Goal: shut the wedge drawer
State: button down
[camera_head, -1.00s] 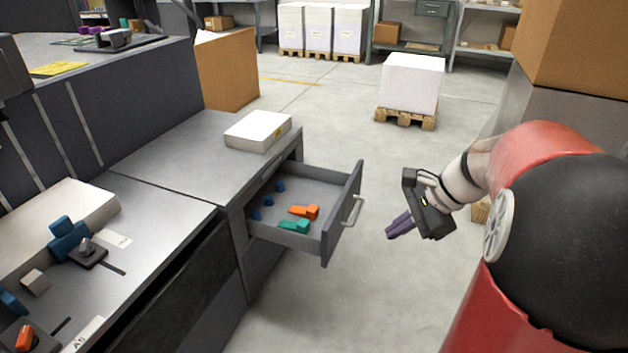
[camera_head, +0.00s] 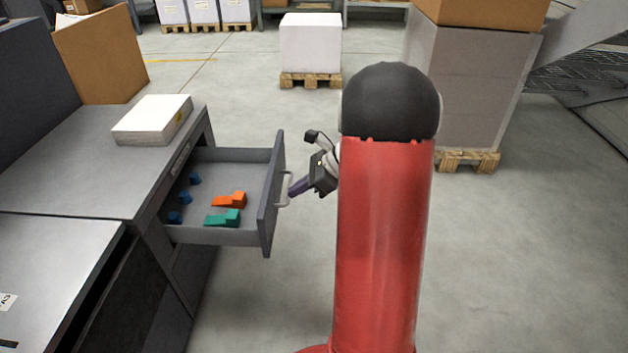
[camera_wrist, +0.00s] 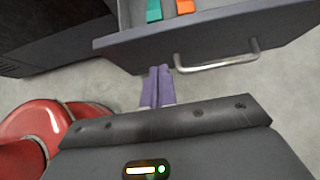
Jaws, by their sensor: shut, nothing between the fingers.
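The wedge drawer (camera_head: 268,205) is pulled out of the grey cabinet, and its front faces right. It holds an orange wedge (camera_head: 230,200), a green wedge (camera_head: 222,218) and several small blue pieces (camera_head: 174,216). A metal handle (camera_head: 284,190) is on the drawer front, and it also shows in the wrist view (camera_wrist: 216,64). My gripper (camera_head: 293,190) is at the handle's right side, its purple fingers shut and empty. In the wrist view the fingertips (camera_wrist: 159,70) are close to the handle's left end, below the drawer front. I cannot tell whether they touch it.
A stack of white paper (camera_head: 152,119) lies on the grey cabinet top (camera_head: 70,170). Cardboard boxes (camera_head: 100,55) and a wrapped pallet load (camera_head: 311,45) stand farther back. A grey stack on a pallet (camera_head: 465,100) stands behind my arm.

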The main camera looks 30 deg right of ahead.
aim_at(270, 193)
jog(key=shift+w+a, duration=0.6)
jog(key=shift+a, duration=0.25)
jog(key=shift+w+a, duration=0.55)
jog(key=shift+a, duration=0.3)
jog(key=shift+w+a, duration=0.25)
jog(key=shift+a, duration=0.15)
jog(key=w+a+p, duration=0.2)
jog(key=w+a, duration=0.4)
jog(key=a, duration=0.4)
jog(key=w+a+p, duration=0.3)
jog(key=w+a, duration=0.4)
jog(key=a, duration=0.2)
jog(key=shift+w+a, duration=0.2)
jog(key=shift+a, duration=0.15)
jog(key=shift+a+r, duration=0.15)
